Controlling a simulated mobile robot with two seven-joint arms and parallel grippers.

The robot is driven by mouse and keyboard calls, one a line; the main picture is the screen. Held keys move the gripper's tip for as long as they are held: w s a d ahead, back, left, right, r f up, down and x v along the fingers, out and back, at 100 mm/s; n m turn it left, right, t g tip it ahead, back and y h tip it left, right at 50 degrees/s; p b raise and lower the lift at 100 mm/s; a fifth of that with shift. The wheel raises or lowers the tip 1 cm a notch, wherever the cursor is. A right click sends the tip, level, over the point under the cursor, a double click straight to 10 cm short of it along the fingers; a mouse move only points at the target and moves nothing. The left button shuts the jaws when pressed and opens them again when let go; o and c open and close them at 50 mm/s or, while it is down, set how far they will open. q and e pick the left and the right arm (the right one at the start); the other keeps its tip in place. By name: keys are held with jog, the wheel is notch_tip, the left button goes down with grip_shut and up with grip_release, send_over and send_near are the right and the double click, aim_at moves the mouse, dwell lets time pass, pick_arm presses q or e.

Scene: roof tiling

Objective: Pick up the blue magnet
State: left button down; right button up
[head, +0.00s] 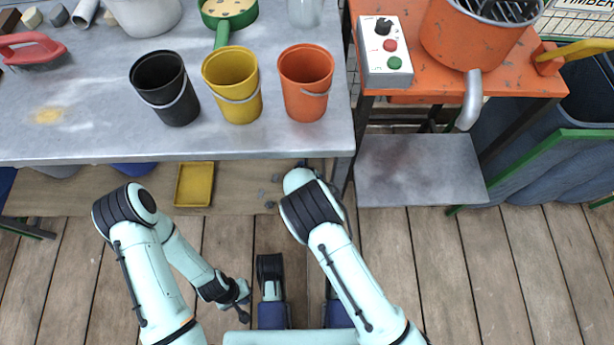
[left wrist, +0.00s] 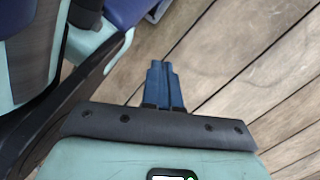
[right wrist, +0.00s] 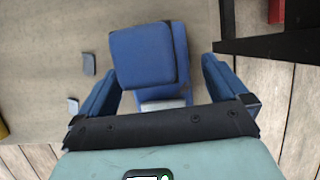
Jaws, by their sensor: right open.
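The blue magnet (right wrist: 140,56) shows in the right wrist view as a blue block with a pale metal strip on its near side. It is over or on a pale board. My right gripper (right wrist: 161,62) is open, with one blue finger on each side of the magnet and a visible gap at both sides. In the head view my right arm hides this gripper and the magnet. My left gripper (head: 241,300) hangs low over the floor at my front. The left wrist view shows its two blue fingers (left wrist: 162,84) together, with nothing between them.
The grey table (head: 90,125) carries a black bucket (head: 168,90), a yellow bucket (head: 232,85) and an orange bucket (head: 306,82). Below it, the low board holds a yellow tray (head: 195,185) and small grey chips (right wrist: 88,64). A dark frame (right wrist: 265,44) stands right of my right gripper.

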jog(key=c, duration=1.4)
jog(key=shift+r, duration=0.1)
jog(key=shift+c, duration=0.2)
